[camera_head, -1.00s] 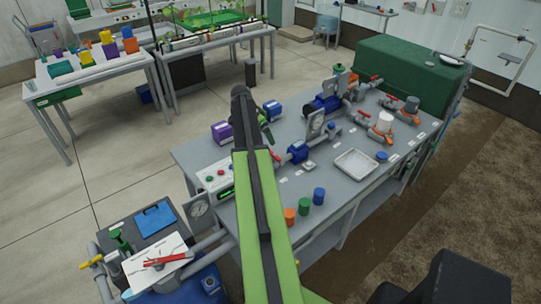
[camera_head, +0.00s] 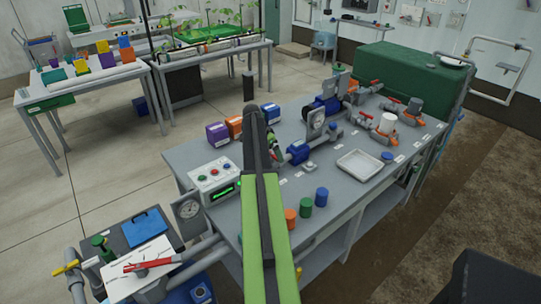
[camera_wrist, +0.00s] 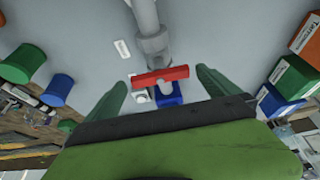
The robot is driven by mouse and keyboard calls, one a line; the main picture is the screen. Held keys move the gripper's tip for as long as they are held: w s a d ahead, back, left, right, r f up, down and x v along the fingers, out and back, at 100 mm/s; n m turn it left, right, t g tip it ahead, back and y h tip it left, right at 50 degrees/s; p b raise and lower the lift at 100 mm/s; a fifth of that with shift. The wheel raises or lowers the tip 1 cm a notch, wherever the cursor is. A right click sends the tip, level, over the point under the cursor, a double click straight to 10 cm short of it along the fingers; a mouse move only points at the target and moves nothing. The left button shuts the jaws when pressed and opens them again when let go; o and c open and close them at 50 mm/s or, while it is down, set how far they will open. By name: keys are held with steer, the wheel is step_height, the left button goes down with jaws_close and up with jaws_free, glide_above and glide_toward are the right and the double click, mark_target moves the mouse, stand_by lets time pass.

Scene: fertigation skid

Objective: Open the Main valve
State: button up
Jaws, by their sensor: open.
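In the wrist view a valve with a red bar handle (camera_wrist: 160,76) sits on a grey pipe (camera_wrist: 152,42), the bar lying across the pipe's line. A blue block (camera_wrist: 168,95) shows just below the bar. My gripper (camera_wrist: 162,78) is open, its two green fingers on either side of the handle with gaps visible. In the head view my arm hides most of this valve and the gripper; a bit of green finger (camera_head: 272,150) shows. I cannot read which valve is labelled Main. Another red lever (camera_head: 152,264) is on the lower-left pipework.
The grey bench (camera_head: 240,235) carries a control box (camera_head: 215,180), blue pump (camera_head: 298,153), white tray (camera_head: 359,163) and several coloured cups, including a blue one (camera_head: 321,197). Purple (camera_head: 217,134) and orange (camera_head: 234,126) boxes stand behind my arm. Open floor lies to the left.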

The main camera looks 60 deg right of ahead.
steer(key=c, duration=1.3)
steer(key=shift+s+n, duration=0.1)
steer(key=shift+n, duration=0.3)
steer(key=n+t, duration=0.1)
steer(key=n, duration=0.1)
steer(key=shift+s+a+n, duration=0.1)
steer(key=shift+n, duration=0.3)
steer(key=n+t, duration=0.2)
steer(key=n, duration=0.3)
steer(key=shift+s, duration=0.2)
steer(key=n, duration=0.2)
steer(key=n+t+y, duration=0.1)
steer(key=n, duration=0.1)
steer(key=n+t, duration=0.1)
steer(key=shift+s+d+n+y, duration=0.15)
steer(key=shift+d+n+y, duration=0.15)
steer(key=shift+n+y, duration=0.1)
steer(key=shift+s+d+n+t+y, duration=0.15)
steer(key=shift+n+y, duration=0.15)
steer(key=shift+n, duration=0.65)
steer(key=shift+w+n+t+y, duration=0.15)
steer(key=shift+n+y, duration=0.15)
steer(key=shift+n, duration=0.65)
steer(key=shift+s, duration=0.1)
steer(key=o, duration=1.3)
